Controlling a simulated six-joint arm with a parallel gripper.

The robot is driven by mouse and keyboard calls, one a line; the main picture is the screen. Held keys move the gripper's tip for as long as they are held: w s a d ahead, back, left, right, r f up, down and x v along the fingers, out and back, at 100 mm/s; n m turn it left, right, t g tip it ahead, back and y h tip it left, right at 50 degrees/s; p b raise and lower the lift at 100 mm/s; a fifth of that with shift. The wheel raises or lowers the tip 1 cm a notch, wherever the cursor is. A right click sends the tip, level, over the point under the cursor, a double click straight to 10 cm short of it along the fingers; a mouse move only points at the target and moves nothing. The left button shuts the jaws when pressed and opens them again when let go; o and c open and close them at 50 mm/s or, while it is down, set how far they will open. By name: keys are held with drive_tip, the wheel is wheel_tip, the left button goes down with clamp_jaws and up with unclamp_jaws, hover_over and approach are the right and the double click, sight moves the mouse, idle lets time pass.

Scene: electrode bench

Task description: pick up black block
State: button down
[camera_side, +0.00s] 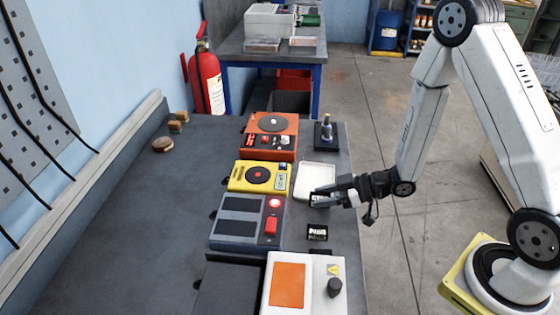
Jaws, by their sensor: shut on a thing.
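My gripper (322,194) reaches in from the right, just over the front edge of a white tray (313,178). It is shut on a small black block (320,200) with pale marks, partly hidden by the fingers. I cannot tell whether the block is clear of the surface below it. A flat black piece with a white label (317,232) lies on the dark bench in front of the gripper.
Left of the tray are an orange device (270,130), a yellow device (260,177) and a grey-blue device (247,222). A white box with an orange panel (305,284) stands in front. A small dark stand (326,136) is behind. The bench's left side is mostly clear.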

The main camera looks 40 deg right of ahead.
sight(319, 196)
drive_tip(key=shift+r, duration=2.5)
drive_tip(key=shift+w+a, duration=0.35)
drive_tip(key=shift+a, duration=0.05)
drive_tip(key=w+a, duration=0.1)
drive_tip(key=a, duration=0.1)
drive_tip(key=w+a, duration=0.1)
drive_tip(key=a, duration=0.2)
drive_tip(key=w+a, duration=0.2)
drive_tip(key=shift+w+a, duration=0.1)
drive_tip(key=shift+a, duration=0.3)
drive_tip(key=a, duration=0.3)
drive_tip(key=w+a, duration=0.1)
drive_tip(key=a, duration=0.5)
drive_tip(key=shift+w+a+r, duration=0.3)
drive_tip(key=shift+a+r, duration=0.05)
drive_tip(key=shift+r, duration=0.05)
drive_tip(key=shift+a, duration=0.6)
drive_tip(key=shift+f, duration=0.15)
